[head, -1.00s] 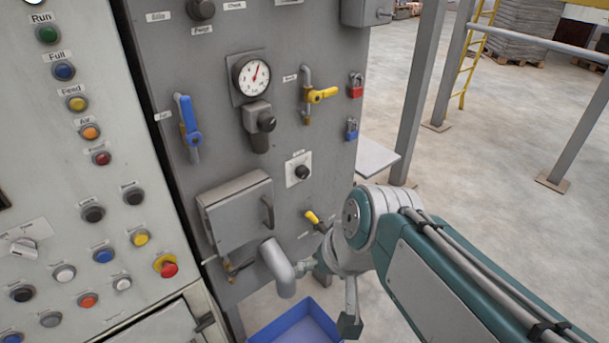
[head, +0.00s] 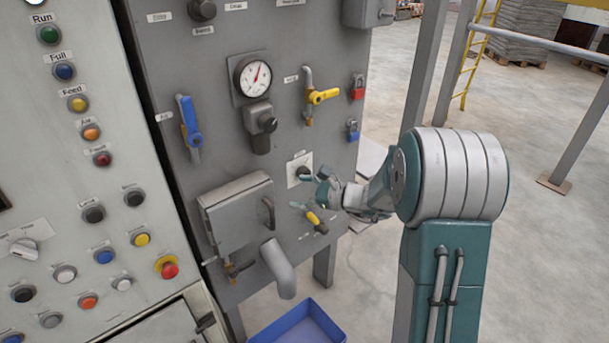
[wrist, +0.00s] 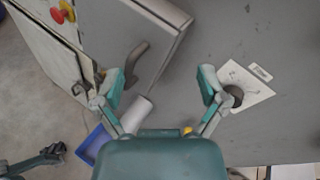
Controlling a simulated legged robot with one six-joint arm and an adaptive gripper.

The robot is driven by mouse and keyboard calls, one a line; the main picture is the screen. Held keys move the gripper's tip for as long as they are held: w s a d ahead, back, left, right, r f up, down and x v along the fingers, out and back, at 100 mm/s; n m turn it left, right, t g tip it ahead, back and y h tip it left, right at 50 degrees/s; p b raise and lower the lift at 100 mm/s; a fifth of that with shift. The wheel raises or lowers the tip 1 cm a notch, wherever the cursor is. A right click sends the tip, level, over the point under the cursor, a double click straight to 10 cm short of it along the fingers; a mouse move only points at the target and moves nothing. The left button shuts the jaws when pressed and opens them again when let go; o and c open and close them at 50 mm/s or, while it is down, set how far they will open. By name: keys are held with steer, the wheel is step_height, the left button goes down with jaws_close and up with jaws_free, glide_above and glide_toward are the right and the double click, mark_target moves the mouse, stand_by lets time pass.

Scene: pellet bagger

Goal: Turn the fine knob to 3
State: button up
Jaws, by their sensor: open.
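A small black knob (head: 304,171) sits on a white square plate (head: 293,168) on the grey panel. Its label is too small to read, so I cannot be sure it is the fine knob. My gripper (head: 305,192) is open and empty in front of the panel, just below and right of this knob. In the wrist view the knob (wrist: 236,94) and its plate (wrist: 256,81) lie beside the right finger, outside the gap between the fingers (wrist: 160,80). The right finger partly overlaps the plate's left edge. The pointer setting cannot be made out.
A yellow-handled valve (head: 314,218) is close below my gripper. A grey hinged box (head: 233,207) with a handle and a pipe elbow (head: 277,264) stand to the left. A gauge (head: 253,76) and another yellow valve (head: 322,96) are above. A blue bin (head: 300,325) is below.

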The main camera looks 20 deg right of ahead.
steer(key=w+d+f+m+t+h, duration=0.4)
steer(key=w+d+f+m+t, duration=0.2)
steer(key=d+f+m, duration=0.4)
steer(key=shift+n, duration=0.6)
steer(key=x, duration=0.3)
steer(key=r+x, duration=0.1)
steer(key=x, duration=0.3)
steer(key=d+x, duration=0.1)
steer(key=x, duration=0.2)
steer(key=shift+w+a+r, duration=0.15)
steer(key=shift+w+r, duration=0.2)
steer(key=shift+w, duration=0.15)
steer(key=c, duration=1.1)
